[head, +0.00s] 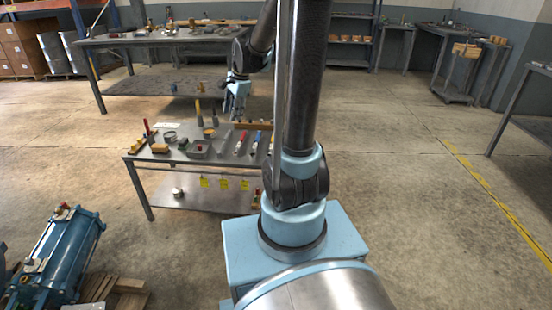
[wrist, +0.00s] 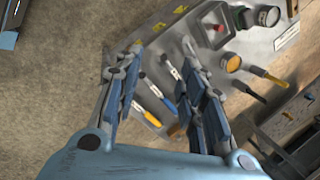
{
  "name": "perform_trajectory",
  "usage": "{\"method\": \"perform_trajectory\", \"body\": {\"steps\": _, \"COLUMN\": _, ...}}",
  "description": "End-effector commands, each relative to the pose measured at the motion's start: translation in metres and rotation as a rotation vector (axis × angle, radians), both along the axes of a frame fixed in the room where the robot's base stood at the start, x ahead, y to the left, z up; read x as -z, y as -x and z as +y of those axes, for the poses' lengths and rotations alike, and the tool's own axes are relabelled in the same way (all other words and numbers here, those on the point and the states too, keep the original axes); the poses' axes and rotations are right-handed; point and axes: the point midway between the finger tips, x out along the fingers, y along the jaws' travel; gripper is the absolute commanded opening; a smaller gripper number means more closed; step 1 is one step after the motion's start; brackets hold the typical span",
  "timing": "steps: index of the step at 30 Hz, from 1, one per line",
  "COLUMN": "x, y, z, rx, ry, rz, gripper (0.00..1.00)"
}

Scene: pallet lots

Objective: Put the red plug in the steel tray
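The steel tray (head: 208,152) is a small grey square tray on the steel workbench, seen in the head view. It also shows near the top of the wrist view (wrist: 207,40). A small red piece (wrist: 220,28), which looks like the red plug, lies within the tray's outline. My gripper (head: 236,100) hangs above the back part of the bench. In the wrist view my gripper (wrist: 162,62) has its fingers wide apart with nothing held between them; the tray lies beyond and right of the fingertips.
A longer table (head: 165,38) stands behind. Floor is clear to the right.

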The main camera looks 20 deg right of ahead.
Motion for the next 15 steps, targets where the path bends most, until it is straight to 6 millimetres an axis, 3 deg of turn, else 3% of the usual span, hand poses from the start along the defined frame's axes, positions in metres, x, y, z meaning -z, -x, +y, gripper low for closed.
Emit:
{"method": "perform_trajectory", "body": {"steps": 7, "x": -0.012, "y": 0.068, "z": -0.028, "rx": -0.233, "ry": 0.104, "rz": -0.044, "gripper": 0.37}}
{"method": "perform_trajectory", "body": {"steps": 15, "x": -0.01, "y": 0.139, "z": -0.054, "rx": -0.491, "ry": 0.212, "rz": -0.076, "gripper": 0.37}}
